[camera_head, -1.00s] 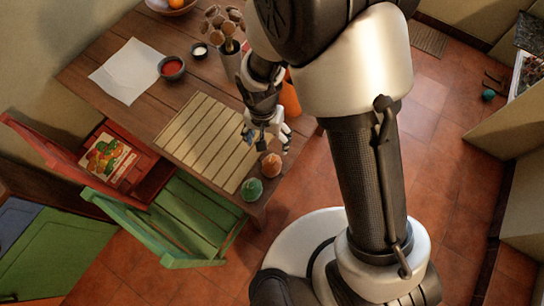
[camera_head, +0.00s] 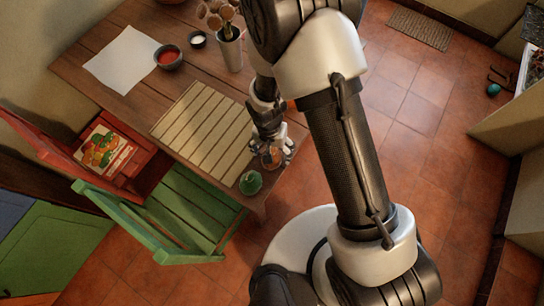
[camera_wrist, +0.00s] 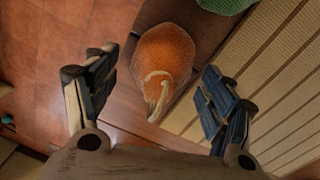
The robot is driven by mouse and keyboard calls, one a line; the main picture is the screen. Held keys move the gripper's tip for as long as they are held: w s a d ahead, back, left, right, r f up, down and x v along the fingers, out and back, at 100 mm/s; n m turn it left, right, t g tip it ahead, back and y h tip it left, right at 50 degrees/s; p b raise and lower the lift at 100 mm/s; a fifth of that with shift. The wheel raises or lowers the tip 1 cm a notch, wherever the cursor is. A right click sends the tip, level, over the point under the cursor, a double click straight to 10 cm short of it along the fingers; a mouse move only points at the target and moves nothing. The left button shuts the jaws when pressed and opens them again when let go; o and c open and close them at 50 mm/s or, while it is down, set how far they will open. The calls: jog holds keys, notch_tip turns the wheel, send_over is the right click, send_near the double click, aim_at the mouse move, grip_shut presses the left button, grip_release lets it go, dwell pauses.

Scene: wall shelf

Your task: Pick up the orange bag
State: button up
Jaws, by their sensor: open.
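The orange bag (camera_wrist: 163,58) is a small rounded mesh bag with a pale tie. It sits near the table edge, between the spread fingers in the wrist view and ahead of their tips. My gripper (camera_wrist: 150,95) is open, with a finger on either side and nothing held. In the head view my gripper (camera_head: 272,148) is right over the orange bag (camera_head: 271,158), which it partly hides. I cannot tell if a finger touches the bag.
A green bag (camera_head: 250,183) stands close beside the orange one; its edge also shows in the wrist view (camera_wrist: 225,4). A slatted mat (camera_head: 203,130) lies on the wooden table (camera_head: 118,100). A green chair (camera_head: 180,215) is at the front side. Bowls and a holder (camera_head: 230,52) stand farther back.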

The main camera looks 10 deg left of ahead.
jog(key=c, duration=1.4)
